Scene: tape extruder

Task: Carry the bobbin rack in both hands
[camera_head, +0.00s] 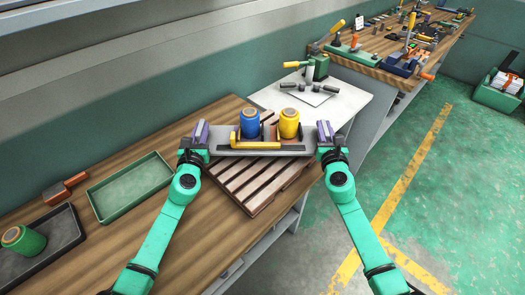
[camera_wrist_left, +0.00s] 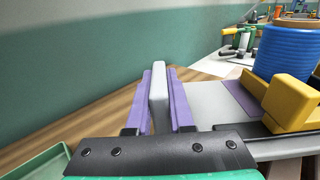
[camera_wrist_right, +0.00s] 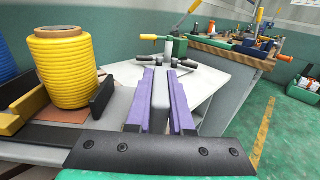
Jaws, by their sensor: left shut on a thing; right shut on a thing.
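The bobbin rack (camera_head: 262,150) is a grey tray with a yellow bracket in front, held level over a slatted wooden pallet. A blue bobbin (camera_head: 249,124) and a yellow bobbin (camera_head: 289,124) stand upright on it. My left gripper (camera_head: 200,134) is shut on the rack's left end; in the left wrist view its purple fingers (camera_wrist_left: 160,100) sit on both sides of a grey upright plate. My right gripper (camera_head: 325,132) is shut on the rack's right end; in the right wrist view its purple fingers (camera_wrist_right: 160,98) pinch a similar grey plate. The gap between rack and pallet is hard to judge.
The pallet (camera_head: 250,190) lies on the wooden bench beneath. A green tray (camera_head: 130,187) and a dark tray (camera_head: 40,250) with a green bobbin (camera_head: 24,240) are at left. A white table (camera_head: 335,100) with a green clamp device (camera_head: 318,68) stands beyond the rack.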

